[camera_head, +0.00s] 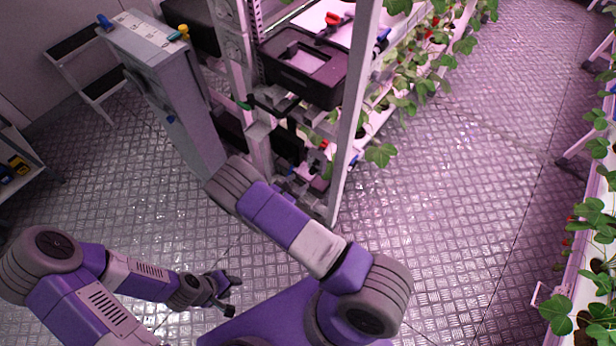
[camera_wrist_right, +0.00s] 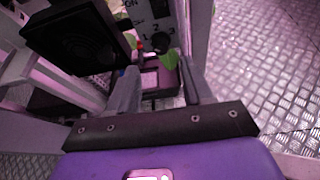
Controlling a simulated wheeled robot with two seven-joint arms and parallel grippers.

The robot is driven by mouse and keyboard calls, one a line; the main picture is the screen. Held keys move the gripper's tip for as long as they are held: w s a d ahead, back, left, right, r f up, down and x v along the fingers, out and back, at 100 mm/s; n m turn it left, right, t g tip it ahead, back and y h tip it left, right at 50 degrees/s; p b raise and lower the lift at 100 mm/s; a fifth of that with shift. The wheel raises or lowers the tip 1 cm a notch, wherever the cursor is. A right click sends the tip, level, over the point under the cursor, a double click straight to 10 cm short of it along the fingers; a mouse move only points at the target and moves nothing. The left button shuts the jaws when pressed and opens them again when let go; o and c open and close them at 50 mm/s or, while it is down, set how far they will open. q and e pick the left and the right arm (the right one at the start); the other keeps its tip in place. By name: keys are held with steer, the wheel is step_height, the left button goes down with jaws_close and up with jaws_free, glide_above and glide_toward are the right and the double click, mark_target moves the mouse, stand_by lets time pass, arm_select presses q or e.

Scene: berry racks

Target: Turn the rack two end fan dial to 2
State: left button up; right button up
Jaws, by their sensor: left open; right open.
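The rack end (camera_head: 262,150) stands beyond my right arm in the head view, but I cannot make out the fan dial there. My left gripper (camera_head: 232,293) is open and empty over the floor.
A black fan-like box (camera_wrist_right: 80,35) is left of the panel in the right wrist view. A grey cabinet (camera_head: 165,90) stands left of the rack. The rack's white post (camera_head: 352,110) and strawberry plants (camera_head: 425,70) are to the right. The aisle floor (camera_head: 450,200) is clear.

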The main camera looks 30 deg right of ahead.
mark_target(310, 173)
steer(key=b+x, duration=0.1)
steer(key=x, duration=0.6)
steer(key=shift+d+f, duration=0.1)
jaws_close()
